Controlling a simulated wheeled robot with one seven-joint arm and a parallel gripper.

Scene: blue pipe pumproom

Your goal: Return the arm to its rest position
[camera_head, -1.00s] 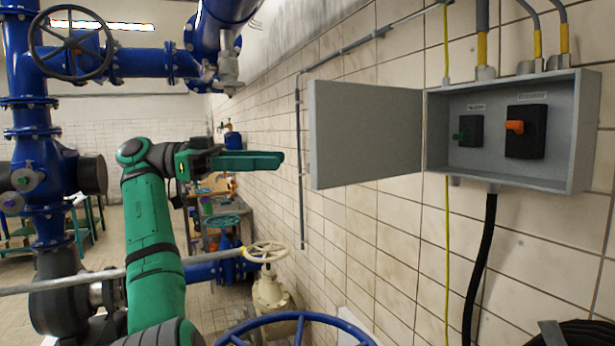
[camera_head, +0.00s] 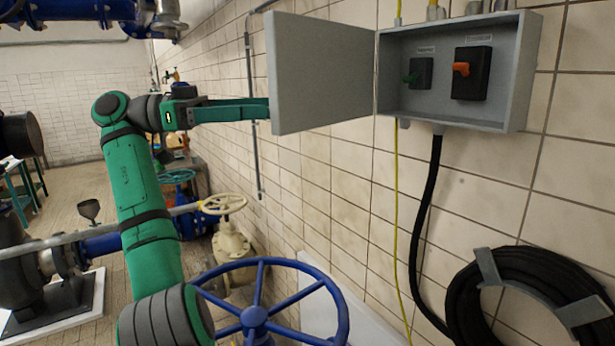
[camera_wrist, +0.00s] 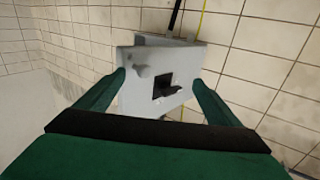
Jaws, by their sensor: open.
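My gripper (camera_head: 258,111) reaches to the right at the end of my green arm in the head view. The open door (camera_head: 322,75) of the grey electrical box (camera_head: 525,75) overlaps its tip there. In the wrist view my gripper (camera_wrist: 160,82) is open, with its two green fingers wide apart and nothing between them. Beyond them is a grey panel (camera_wrist: 140,100) with a black square part (camera_wrist: 166,86) and a round knob. I cannot tell the exact gap between fingertips and panel.
A large blue handwheel (camera_head: 254,318) is at the front, close to my arm. A cream valve wheel (camera_head: 223,204) and grey pipe (camera_head: 80,238) lie beyond. A coiled black hose (camera_head: 530,290) hangs at right on the tiled wall (camera_head: 330,170). Some floor is clear at left.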

